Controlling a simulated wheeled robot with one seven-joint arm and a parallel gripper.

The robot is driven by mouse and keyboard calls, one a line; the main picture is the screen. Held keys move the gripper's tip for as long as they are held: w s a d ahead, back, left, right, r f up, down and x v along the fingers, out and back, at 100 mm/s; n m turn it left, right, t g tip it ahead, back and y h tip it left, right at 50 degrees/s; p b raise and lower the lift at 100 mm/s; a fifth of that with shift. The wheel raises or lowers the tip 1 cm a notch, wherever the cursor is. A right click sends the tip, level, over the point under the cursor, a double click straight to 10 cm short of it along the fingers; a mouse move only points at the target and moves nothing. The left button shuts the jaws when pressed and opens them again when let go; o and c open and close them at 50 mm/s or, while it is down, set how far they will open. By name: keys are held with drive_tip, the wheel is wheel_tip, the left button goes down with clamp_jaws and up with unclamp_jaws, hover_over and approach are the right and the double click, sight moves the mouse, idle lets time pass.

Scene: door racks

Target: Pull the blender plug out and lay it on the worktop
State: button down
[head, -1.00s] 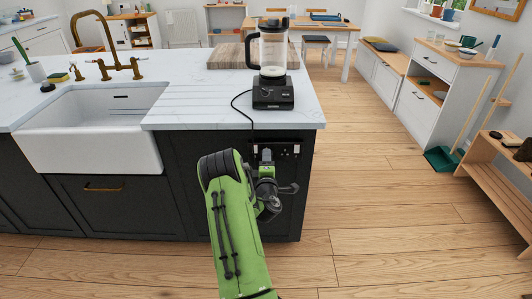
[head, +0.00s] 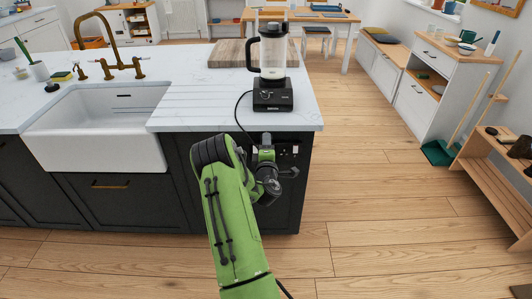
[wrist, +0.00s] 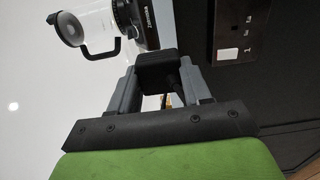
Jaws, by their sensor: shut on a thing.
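The blender (head: 272,62), with a clear jug on a black base, stands on the white worktop (head: 190,110) near its right end. It also shows tilted in the wrist view (wrist: 100,32). Its black cord (head: 238,108) hangs over the front edge. My gripper (head: 266,139) is at the island's front, just below the worktop edge. In the wrist view my gripper (wrist: 158,85) is shut on the black blender plug (wrist: 158,72). The dark socket plate (wrist: 240,30) shows bare slots, and the plug looks apart from it. The plug is hidden in the head view.
A wooden board (head: 235,53) lies on the worktop behind the blender. The sink (head: 95,125) and brass tap (head: 122,65) are on the left. The worktop between sink and blender is clear.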

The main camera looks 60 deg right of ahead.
wheel_tip(320, 180, up, 7)
drive_tip(key=p, duration=0.5)
drive_tip(key=shift+f, duration=0.15)
drive_tip(key=s+d+p, duration=0.3)
drive_tip(key=s+p, duration=0.1)
drive_tip(key=s, duration=0.3)
drive_tip(key=s+d+p, duration=0.3)
drive_tip(key=s+d, duration=0.1)
drive_tip(key=s, duration=0.3)
drive_tip(key=shift+p, duration=0.4)
idle(0.3)
drive_tip(key=m+p, duration=0.7)
drive_tip(key=m, duration=1.1)
